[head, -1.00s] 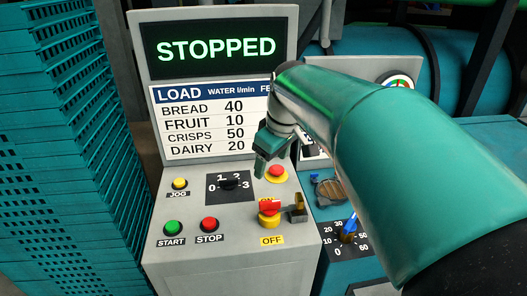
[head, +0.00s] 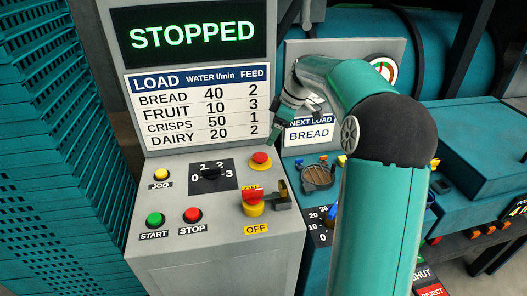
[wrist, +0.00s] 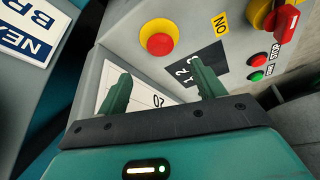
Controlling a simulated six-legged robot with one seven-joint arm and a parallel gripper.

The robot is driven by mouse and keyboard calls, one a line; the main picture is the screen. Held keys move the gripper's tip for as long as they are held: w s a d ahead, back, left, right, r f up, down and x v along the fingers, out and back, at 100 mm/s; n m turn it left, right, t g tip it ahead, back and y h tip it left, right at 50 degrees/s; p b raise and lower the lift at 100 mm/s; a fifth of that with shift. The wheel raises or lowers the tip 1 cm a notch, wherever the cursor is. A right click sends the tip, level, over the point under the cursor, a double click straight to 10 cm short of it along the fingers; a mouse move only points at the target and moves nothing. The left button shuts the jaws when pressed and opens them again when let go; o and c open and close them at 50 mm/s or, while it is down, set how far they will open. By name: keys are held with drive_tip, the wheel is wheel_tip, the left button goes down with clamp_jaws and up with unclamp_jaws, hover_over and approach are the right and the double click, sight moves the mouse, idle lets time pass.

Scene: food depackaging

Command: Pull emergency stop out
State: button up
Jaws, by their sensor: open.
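The emergency stop is a red mushroom button on a yellow base (head: 260,161), at the upper right of the grey control panel's sloping face. It also shows in the wrist view (wrist: 158,38), beyond my fingertips and a little left of midway between them. My gripper (head: 276,138) is above and just right of the button in the head view. In the wrist view my gripper (wrist: 160,80) has its two green fingers spread with nothing between them. The fingers look apart from the button. Whether the button is pressed in cannot be told.
The panel also bears a red rotary switch on yellow (head: 253,203) with a bracket beside it, a black selector (head: 211,173), a yellow jog button (head: 162,174), a green start button (head: 154,219) and a red stop button (head: 192,215). The screen (head: 193,35) reads STOPPED.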

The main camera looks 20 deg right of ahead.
sight(261, 155)
drive_tip(key=x, duration=0.9)
drive_tip(key=shift+a+f, duration=0.1)
drive_tip(key=shift+f, duration=0.1)
drive_tip(key=c, duration=1.3)
drive_tip(key=shift+c, duration=0.4)
drive_tip(key=shift+r, duration=0.7)
drive_tip(key=o, duration=1.4)
drive_tip(key=shift+s+r, duration=0.1)
